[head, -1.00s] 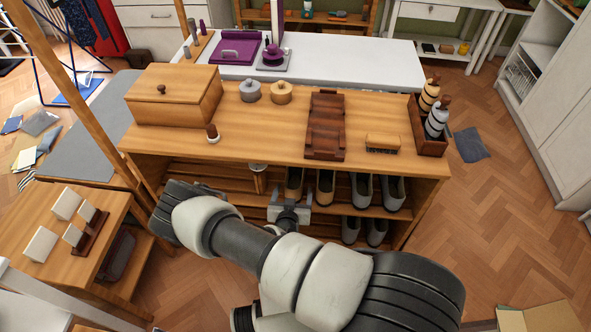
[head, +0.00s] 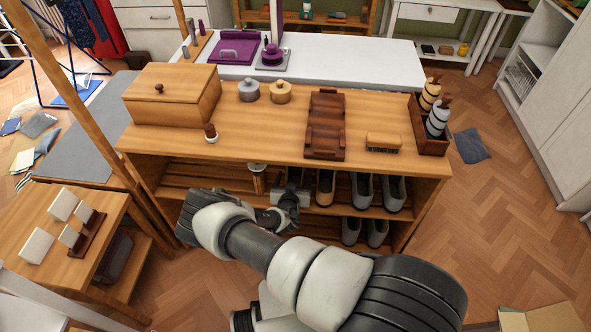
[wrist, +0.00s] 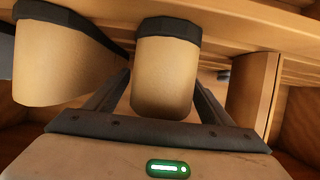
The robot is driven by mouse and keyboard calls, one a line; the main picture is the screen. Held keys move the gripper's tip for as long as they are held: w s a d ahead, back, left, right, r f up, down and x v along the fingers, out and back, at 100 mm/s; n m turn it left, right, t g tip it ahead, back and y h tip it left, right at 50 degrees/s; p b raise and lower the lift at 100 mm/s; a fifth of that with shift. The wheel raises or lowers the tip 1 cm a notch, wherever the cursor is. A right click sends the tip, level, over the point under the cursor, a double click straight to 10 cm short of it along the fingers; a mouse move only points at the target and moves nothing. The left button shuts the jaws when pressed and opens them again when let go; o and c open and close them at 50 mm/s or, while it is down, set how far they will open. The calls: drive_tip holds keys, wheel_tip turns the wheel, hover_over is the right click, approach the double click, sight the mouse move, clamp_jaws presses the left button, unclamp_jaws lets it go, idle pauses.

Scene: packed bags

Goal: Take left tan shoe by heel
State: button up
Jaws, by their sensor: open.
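The left tan shoe (wrist: 165,85) stands on the upper shelf, its rounded tan end with a dark rim facing my gripper. In the head view my gripper and wrist hide most of it. My gripper (head: 291,190) is open in front of the shelf. In the wrist view its fingers (wrist: 163,92) lie on either side of the shoe's tan end, with a visible gap at the right finger. The other tan shoe (head: 325,188) stands to the right in the head view; it shows at left in the wrist view (wrist: 60,62).
Grey shoes (head: 362,190) stand farther right on the upper shelf, with more below. A wooden divider (wrist: 252,95) is close beside the held-apart fingers. The bench top (head: 240,130) overhangs the shelf and carries a wooden box (head: 172,95), a brush (head: 383,142) and jars.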

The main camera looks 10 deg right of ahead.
drive_tip(key=c, duration=1.4)
drive_tip(key=shift+c, duration=0.4)
drive_tip(key=shift+r, duration=0.15)
